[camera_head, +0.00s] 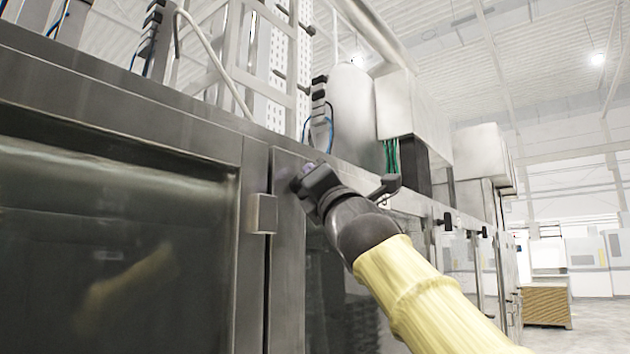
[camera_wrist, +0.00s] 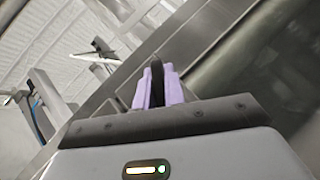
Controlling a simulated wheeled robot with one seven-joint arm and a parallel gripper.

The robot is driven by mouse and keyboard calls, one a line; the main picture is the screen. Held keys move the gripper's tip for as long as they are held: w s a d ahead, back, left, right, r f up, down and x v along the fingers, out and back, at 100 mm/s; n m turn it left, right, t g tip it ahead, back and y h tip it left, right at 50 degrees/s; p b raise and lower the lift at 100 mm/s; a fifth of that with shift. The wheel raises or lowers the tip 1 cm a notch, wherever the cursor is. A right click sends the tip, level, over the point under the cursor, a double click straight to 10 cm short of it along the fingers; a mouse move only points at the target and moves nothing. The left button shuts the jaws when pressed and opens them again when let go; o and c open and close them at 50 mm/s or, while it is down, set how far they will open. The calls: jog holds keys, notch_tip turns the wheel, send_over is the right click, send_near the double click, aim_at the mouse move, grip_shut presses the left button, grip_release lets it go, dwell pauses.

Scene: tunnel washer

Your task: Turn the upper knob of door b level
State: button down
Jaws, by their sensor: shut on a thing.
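My gripper (camera_head: 308,172) is at the upper corner of a steel door panel (camera_head: 286,240), just right of a small steel hinge block. In the wrist view its two lilac fingers (camera_wrist: 158,88) are shut on a dark, narrow knob (camera_wrist: 157,68), one finger on each side. The knob stands roughly upright in that picture, while the steel edges behind it run diagonally. In the head view the gripper body hides the knob, so its angle on the door cannot be told there. No lettering on the door is readable.
A large dark window (camera_head: 110,240) fills the left. A black handle-like piece (camera_head: 386,186) shows just right of my gripper. More black knobs (camera_head: 446,222) line the machine farther right. Tanks and cabinets (camera_head: 400,105) stand on top. Open floor (camera_head: 595,325) lies at the lower right.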

jog(key=m+h+p, duration=0.1)
jog(key=m+h, duration=0.2)
jog(key=m, duration=0.1)
jog(key=shift+r+m+h, duration=0.1)
jog(key=shift+m+h, duration=0.2)
jog(key=m+g+h+p, duration=0.2)
jog(key=m+p, duration=0.2)
jog(key=shift+w+h, duration=0.15)
jog(key=shift+h, duration=0.25)
jog(key=m+g+h+p, duration=0.1)
jog(key=m+g+p, duration=0.1)
jog(key=p, duration=0.2)
jog(key=shift+d+m, duration=0.15)
jog(key=shift+m, duration=0.25)
jog(key=shift+f+m+g+p, duration=0.55)
jog(key=shift+g+p, duration=0.25)
jog(key=shift+p, duration=0.25)
jog(key=c, duration=1.5)
grip_release()
jog(key=shift+w, duration=0.1)
